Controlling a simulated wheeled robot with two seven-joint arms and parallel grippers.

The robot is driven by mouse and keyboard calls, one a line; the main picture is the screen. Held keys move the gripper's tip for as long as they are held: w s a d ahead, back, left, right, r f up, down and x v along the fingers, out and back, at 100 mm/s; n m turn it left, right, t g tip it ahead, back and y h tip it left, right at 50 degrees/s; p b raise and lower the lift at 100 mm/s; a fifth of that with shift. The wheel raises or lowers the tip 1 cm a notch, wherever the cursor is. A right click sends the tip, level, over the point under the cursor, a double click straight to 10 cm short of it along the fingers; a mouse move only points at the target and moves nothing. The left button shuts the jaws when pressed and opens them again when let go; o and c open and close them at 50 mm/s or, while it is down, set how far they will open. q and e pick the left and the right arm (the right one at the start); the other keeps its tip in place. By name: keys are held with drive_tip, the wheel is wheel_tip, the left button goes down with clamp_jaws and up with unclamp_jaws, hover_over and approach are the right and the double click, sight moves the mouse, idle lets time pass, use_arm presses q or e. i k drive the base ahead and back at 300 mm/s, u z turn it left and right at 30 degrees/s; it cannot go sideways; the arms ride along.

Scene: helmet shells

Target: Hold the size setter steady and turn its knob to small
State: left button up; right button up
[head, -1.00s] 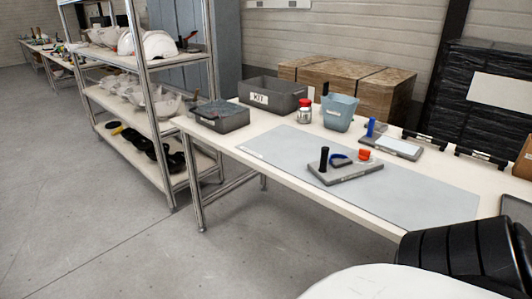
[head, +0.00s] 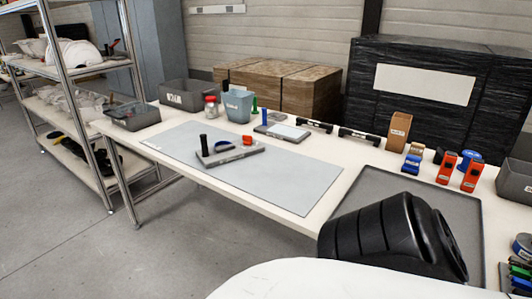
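What looks like the size setter (head: 232,156) sits on the grey-blue mat (head: 290,187) on the white table. Neither of my grippers is in view, and nothing touches the setter.
Bins (head: 187,93), a red-lidded jar (head: 211,107) and a blue-grey tub (head: 238,105) line the back left. A dark tray (head: 375,190) and red tools (head: 446,168) are at right. My black arm link fills the lower right.

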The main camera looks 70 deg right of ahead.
sight(248, 140)
drive_tip(key=k, duration=0.2)
drive_tip(key=z, duration=1.2)
